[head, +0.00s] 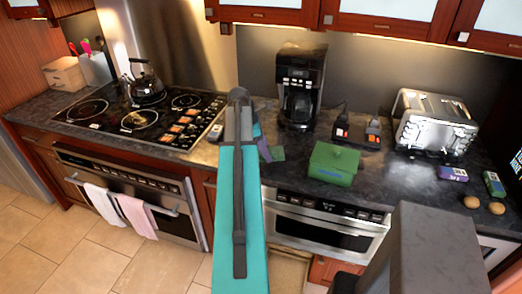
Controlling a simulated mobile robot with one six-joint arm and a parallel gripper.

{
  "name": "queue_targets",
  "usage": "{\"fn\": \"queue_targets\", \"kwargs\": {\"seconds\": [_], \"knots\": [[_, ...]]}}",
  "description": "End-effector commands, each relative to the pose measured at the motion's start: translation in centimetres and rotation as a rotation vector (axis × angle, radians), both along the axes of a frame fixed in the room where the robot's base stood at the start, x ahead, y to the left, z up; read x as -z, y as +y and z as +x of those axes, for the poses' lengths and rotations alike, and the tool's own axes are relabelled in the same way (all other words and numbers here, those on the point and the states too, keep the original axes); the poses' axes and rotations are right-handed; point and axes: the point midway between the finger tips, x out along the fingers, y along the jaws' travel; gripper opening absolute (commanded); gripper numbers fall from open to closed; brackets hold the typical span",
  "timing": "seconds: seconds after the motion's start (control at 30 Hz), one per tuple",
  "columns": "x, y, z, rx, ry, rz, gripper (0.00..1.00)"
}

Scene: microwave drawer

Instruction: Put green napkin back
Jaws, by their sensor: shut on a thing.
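A small dark green piece, which looks like the green napkin (278,153), shows at the tip of my gripper, just above or on the dark counter between the stove and the green box. My gripper (268,153) is mostly hidden behind my own arm. It is shut on the napkin, and the fingers themselves are hard to make out. A green box (333,163) with a blue mark on its front stands on the counter to the right of the gripper, apart from it.
A coffee maker (300,85) stands behind the gripper. A toaster (435,122), small dark devices (342,128), small packs (453,173) and brown round items (471,202) are to the right. A kettle (144,82) sits on the stove (125,118). A microwave drawer (320,228) is below the counter (400,175).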

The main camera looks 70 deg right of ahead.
Motion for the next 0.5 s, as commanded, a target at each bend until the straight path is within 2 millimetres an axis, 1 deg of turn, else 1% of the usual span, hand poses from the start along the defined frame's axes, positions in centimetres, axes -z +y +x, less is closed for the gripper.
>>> {"fn": "queue_targets", "kwargs": {"seconds": [0.03, 0.23, 0.33, 0.5], "knots": [[-0.1, -0.7, 0.7, -0.001, 0.001, 0.002, 0.32], [0.1, -2.1, 2.4, -0.001, 0.0, 0.0, 0.32], [0.2, -2.4, 2.9, -0.001, 0.0, 0.0, 0.32], [0.4, -2.5, 3.0, 0.0, 0.0, -0.001, 0.32]]}}
